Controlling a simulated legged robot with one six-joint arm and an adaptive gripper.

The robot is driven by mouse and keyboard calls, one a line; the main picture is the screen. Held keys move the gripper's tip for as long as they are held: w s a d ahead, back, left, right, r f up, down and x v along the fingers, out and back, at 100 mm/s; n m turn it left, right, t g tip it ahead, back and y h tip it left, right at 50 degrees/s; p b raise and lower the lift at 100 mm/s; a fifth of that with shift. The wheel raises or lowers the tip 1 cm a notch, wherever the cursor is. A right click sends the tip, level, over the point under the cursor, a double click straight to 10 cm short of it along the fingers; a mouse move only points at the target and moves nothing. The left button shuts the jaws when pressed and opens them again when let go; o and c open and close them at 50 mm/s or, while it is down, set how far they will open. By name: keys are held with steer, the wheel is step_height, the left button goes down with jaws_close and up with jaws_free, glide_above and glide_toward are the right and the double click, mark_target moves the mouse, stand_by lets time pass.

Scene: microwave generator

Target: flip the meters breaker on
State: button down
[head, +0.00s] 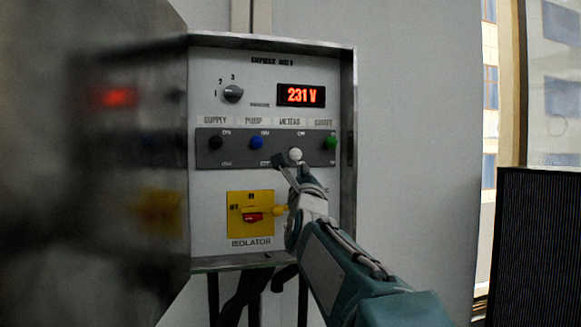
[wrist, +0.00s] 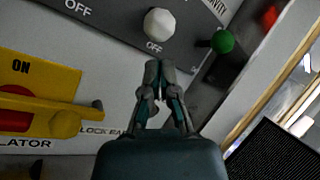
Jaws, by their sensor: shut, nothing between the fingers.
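The meters breaker, a white round knob (head: 295,154), is on the grey strip under the METERS label. It sits lower than the other knobs, on the OFF side. In the wrist view the white knob (wrist: 159,23) is right above the OFF lettering. My gripper (head: 282,163) is shut and empty, just below the white knob in the head view. In the wrist view the fingertips (wrist: 159,66) are together below the knob and the OFF label, with a small gap in the picture. I cannot tell the depth between them.
Black (head: 215,143), blue (head: 256,142) and green (head: 330,143) knobs share the strip. The yellow isolator (head: 250,205) with its protruding handle is below left of my gripper. A display (head: 301,96) reads 231 V. The open cabinet door (head: 120,230) stands at the left.

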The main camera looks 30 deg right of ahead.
steer(key=x, duration=0.3)
steer(key=shift+w+d+r, duration=0.1)
steer(key=shift+r, duration=0.05)
